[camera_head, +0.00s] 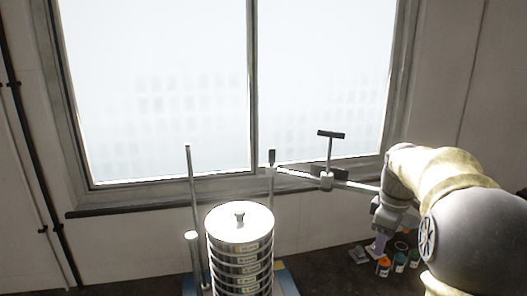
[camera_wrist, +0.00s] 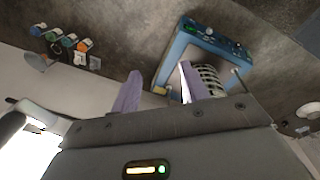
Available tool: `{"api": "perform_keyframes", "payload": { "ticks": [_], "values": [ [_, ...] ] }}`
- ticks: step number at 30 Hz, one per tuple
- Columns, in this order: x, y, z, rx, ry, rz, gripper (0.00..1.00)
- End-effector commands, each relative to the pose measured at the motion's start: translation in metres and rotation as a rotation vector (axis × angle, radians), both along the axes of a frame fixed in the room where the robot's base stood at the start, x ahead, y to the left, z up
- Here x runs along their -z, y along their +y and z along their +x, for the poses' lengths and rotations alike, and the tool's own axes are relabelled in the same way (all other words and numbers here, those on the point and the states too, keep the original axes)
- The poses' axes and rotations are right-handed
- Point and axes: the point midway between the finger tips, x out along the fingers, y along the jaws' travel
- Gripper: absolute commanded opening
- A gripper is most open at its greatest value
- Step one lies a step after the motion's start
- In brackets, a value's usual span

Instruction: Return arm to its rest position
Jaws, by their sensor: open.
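My gripper (camera_head: 378,245) hangs at the right in the head view, with the arm bent down in front of the wall. In the wrist view its two pale purple fingers (camera_wrist: 160,72) are spread apart with nothing between them. The sieve shaker shows a stack of silver sieves (camera_head: 240,252) with a lid and small knob, well left of the gripper. Its blue base (camera_wrist: 172,62) with a control panel shows in the wrist view, partly behind a finger. A swung-out clamp bar with a black T-handle (camera_head: 330,134) reaches right from the rear rod, its end close to my wrist.
Small containers with orange, green and blue parts (camera_head: 384,266) stand on the dark surface below the gripper; they also show in the wrist view (camera_wrist: 68,41). Two upright rods (camera_head: 192,180) flank the stack. A bright window (camera_head: 160,90) fills the back wall.

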Motion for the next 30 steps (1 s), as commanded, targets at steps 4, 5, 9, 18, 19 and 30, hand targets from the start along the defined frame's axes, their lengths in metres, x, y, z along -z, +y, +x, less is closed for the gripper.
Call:
{"api": "perform_keyframes", "payload": {
  "ticks": [4, 5, 9, 18, 19, 30],
  "values": [
    [0.057, 0.033, -0.019, 0.156, -0.021, 0.021, 0.45],
    [0.067, 0.039, -0.024, 0.19, -0.027, 0.026, 0.45],
    [0.114, 0.066, -0.049, 0.343, -0.05, 0.049, 0.45],
    [0.207, 0.116, -0.123, 0.66, -0.098, 0.118, 0.45],
    [0.214, 0.12, -0.131, 0.69, -0.102, 0.126, 0.45],
    [0.243, 0.133, -0.167, 0.833, -0.122, 0.166, 0.45]
  ]
}}
